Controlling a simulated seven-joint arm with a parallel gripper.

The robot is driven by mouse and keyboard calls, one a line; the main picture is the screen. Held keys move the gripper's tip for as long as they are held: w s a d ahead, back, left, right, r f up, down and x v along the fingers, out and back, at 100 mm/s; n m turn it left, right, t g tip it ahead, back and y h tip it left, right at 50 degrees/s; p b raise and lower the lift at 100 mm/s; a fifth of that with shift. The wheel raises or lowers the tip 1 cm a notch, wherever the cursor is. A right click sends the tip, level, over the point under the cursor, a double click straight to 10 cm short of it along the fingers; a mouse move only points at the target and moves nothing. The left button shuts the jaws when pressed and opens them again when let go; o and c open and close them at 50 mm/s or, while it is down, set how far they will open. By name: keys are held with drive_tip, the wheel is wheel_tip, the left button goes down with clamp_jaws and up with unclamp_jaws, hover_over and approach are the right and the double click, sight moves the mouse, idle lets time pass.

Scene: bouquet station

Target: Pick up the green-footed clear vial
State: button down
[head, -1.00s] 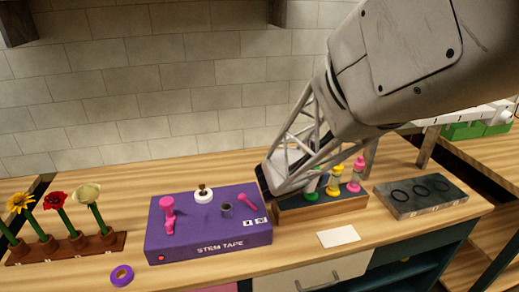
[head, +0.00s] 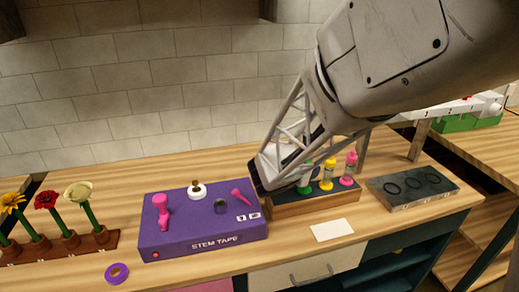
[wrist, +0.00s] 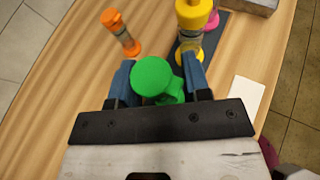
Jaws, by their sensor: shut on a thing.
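The green vial (wrist: 153,78) is between the two blue fingers of my gripper (wrist: 159,82) in the wrist view, seen from its round green top. My gripper is shut on it. In the head view the green vial (head: 305,184) shows partly behind my gripper, at the left of the yellow vial. I cannot tell whether its foot is clear of the wooden rack (head: 315,202). The yellow vial (head: 327,174) and pink vial (head: 349,168) stand upright in the rack, right of it.
An orange-ended clear vial (wrist: 122,34) stands close by in the wrist view. A purple stem tape box (head: 203,240) is left of the rack. A grey block with rings (head: 412,201) is to the right, and a white card (head: 332,230) lies in front.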

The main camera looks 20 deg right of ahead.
drive_tip(key=shift+r, duration=0.1)
idle(0.3)
drive_tip(key=shift+r, duration=0.75)
wheel_tip(320, 180, up, 2)
drive_tip(key=shift+s+r, duration=0.1)
drive_tip(key=s+a+r, duration=0.1)
drive_tip(key=s+a, duration=0.2)
drive_tip(key=s, duration=1.2)
drive_tip(key=shift+s+a, duration=0.2)
drive_tip(key=shift+a, duration=0.2)
drive_tip(key=shift+r, duration=0.1)
